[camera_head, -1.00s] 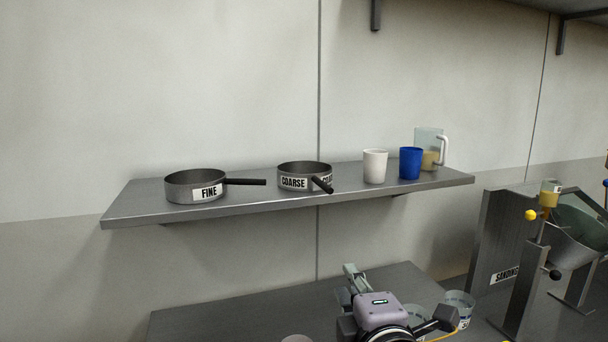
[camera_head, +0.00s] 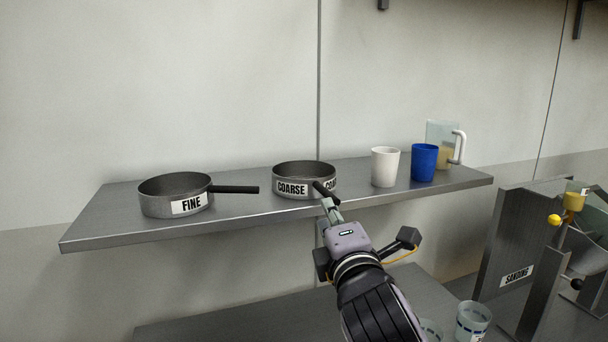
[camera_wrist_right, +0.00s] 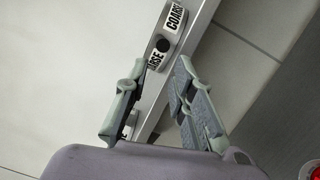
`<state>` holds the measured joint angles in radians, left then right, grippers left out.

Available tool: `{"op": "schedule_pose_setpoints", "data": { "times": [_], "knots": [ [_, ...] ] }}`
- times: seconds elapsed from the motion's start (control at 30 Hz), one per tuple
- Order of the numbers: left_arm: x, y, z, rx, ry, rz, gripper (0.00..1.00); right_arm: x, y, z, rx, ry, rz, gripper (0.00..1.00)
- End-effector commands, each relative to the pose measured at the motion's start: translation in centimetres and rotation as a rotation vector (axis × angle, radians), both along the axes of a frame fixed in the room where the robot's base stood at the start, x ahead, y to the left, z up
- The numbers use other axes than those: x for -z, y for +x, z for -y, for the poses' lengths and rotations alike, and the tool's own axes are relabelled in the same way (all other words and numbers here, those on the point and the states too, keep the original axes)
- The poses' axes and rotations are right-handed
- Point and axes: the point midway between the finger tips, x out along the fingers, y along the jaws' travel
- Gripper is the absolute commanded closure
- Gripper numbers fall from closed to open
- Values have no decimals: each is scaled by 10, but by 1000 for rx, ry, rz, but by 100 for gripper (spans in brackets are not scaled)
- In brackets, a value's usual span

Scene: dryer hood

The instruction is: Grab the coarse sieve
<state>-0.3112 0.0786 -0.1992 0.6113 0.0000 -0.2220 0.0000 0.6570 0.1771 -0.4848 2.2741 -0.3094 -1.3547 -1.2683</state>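The coarse sieve (camera_head: 290,178) is a dark metal pan labelled COARSE on the wall shelf. Its black handle (camera_head: 322,188) points toward me and slightly right, past the shelf edge. My right gripper (camera_head: 329,205) is at the handle's end in the head view. In the right wrist view my right gripper (camera_wrist_right: 158,82) has its two fingers apart with nothing between their pads, and the sieve's COARSE labels (camera_wrist_right: 175,18) and round dark handle end (camera_wrist_right: 163,45) show just beyond the fingertips. My left gripper is not in view.
The shelf (camera_head: 110,225) also holds the fine sieve (camera_head: 160,198) at left, and a white cup (camera_head: 385,168), a blue cup (camera_head: 424,163) and a clear jug (camera_head: 440,135) at right. A lower counter (camera_head: 220,325) and a sanding machine (camera_head: 510,260) stand below.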

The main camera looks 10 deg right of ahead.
Motion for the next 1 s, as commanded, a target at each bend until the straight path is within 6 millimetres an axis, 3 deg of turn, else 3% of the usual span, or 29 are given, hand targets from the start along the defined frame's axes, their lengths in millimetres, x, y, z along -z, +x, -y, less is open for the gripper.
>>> {"op": "schedule_pose_setpoints", "data": {
  "times": [0.2,0.47,0.7,1.0],
  "knots": [
    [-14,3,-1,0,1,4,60,-4,41,0,0,2,-3,77],
    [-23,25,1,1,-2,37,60,-5,60,2,0,2,-2,77],
    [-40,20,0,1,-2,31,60,-10,94,4,0,2,-3,77],
    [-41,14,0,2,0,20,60,-8,105,4,0,2,0,77]
  ]
}}
